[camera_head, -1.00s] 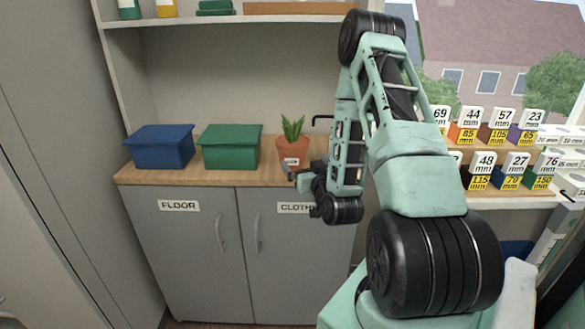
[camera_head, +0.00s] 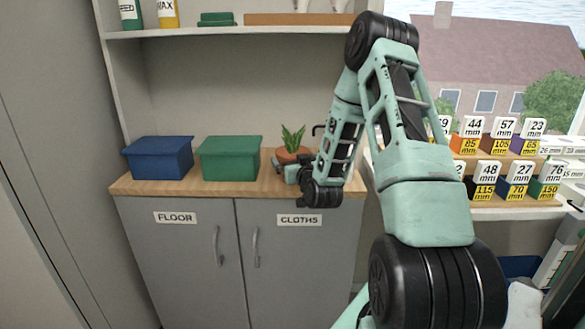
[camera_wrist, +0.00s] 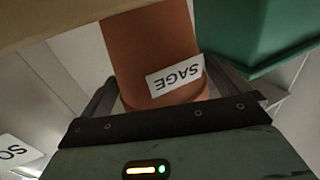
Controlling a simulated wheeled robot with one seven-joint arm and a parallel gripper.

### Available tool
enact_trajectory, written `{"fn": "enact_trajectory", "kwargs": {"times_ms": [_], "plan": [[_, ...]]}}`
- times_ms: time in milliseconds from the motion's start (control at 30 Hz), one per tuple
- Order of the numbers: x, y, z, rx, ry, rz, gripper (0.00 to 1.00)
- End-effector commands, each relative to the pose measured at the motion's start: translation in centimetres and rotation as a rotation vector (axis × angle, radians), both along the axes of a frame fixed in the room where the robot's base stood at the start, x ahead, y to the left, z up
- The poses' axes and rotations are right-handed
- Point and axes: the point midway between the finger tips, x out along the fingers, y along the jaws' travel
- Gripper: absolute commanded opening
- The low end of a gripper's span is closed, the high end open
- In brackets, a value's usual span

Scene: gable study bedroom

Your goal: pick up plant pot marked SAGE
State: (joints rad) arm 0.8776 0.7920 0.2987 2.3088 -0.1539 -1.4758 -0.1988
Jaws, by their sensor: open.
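The terracotta plant pot (camera_head: 289,156) with a green plant stands on the wooden cabinet top, just right of the green box. In the wrist view the pot (camera_wrist: 150,48) appears upside down, with a white label reading SAGE facing the camera. My gripper (camera_head: 283,172) is in front of the pot and hides most of its lower part in the head view. In the wrist view the fingers of my gripper (camera_wrist: 168,92) are apart, one on each side of the pot's rim. I cannot tell whether they touch it.
A green lidded box (camera_head: 229,158) stands close to the pot's left, with a blue box (camera_head: 158,158) beyond it. The cabinet top (camera_head: 125,186) carries them. A shelf (camera_head: 235,30) spans above. Number-marked blocks (camera_head: 487,172) stand on a rack at right.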

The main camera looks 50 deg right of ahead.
Motion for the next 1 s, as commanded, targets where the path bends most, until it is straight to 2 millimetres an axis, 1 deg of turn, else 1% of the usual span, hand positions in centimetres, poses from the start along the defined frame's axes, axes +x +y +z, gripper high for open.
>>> {"fn": "enact_trajectory", "kwargs": {"times_ms": [33, 133, 367, 467, 500, 600, 867, 1000], "plan": [[0.55, -0.32, 0.14, 0.000, -0.001, 0.000, 1.00], [1.14, -0.64, 0.08, 0.000, -0.001, 0.000, 1.00], [1.25, -0.69, -0.02, 0.001, 0.000, 0.000, 1.00], [1.25, -0.68, -0.01, 0.000, 0.000, 0.000, 0.75], [1.25, -0.68, -0.01, 0.000, 0.000, 0.000, 0.64], [1.24, -0.68, -0.01, 0.000, 0.000, 0.000, 0.38], [1.29, -0.69, 0.27, -0.002, -0.004, 0.000, 0.38], [1.30, -0.70, 0.92, -0.004, -0.005, 0.001, 0.38]]}}
